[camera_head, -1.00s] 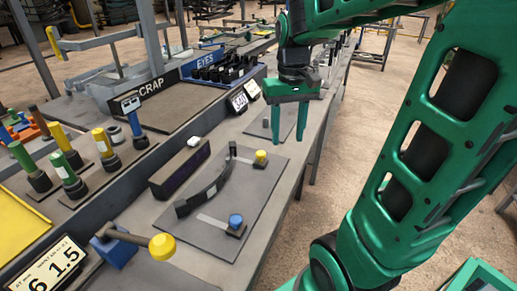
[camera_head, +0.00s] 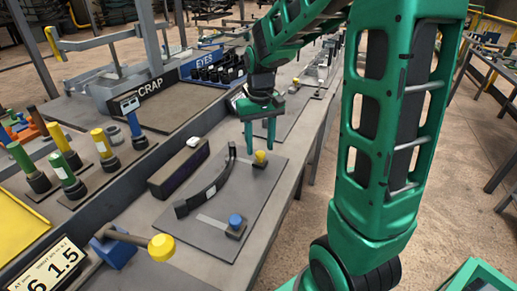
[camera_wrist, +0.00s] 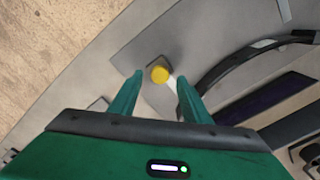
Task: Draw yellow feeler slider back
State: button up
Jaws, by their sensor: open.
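The yellow feeler slider (camera_head: 260,158) is a small yellow knob on a dark block at the far end of a grey plate (camera_head: 262,199). In the wrist view the yellow knob (camera_wrist: 160,74) shows between and just beyond my fingertips, with a pale slot strip beside it. My gripper (camera_head: 260,143) is open and empty, its green fingers pointing down above the knob. The fingers show on both sides in the wrist view (camera_wrist: 160,78). I cannot tell the exact height gap. A blue knob slider (camera_head: 236,221) sits at the near end of the plate.
A curved black leaf-like bar (camera_head: 207,185) lies on the plate, left of the sliders. A dark display box (camera_head: 180,170) stands beside the plate. A yellow-headed mallet (camera_head: 161,246) lies near. Coloured plugs (camera_head: 66,175) stand at left. The plate's right side is clear.

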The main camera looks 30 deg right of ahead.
aim_at(260, 159)
jog(key=shift+f, duration=1.05)
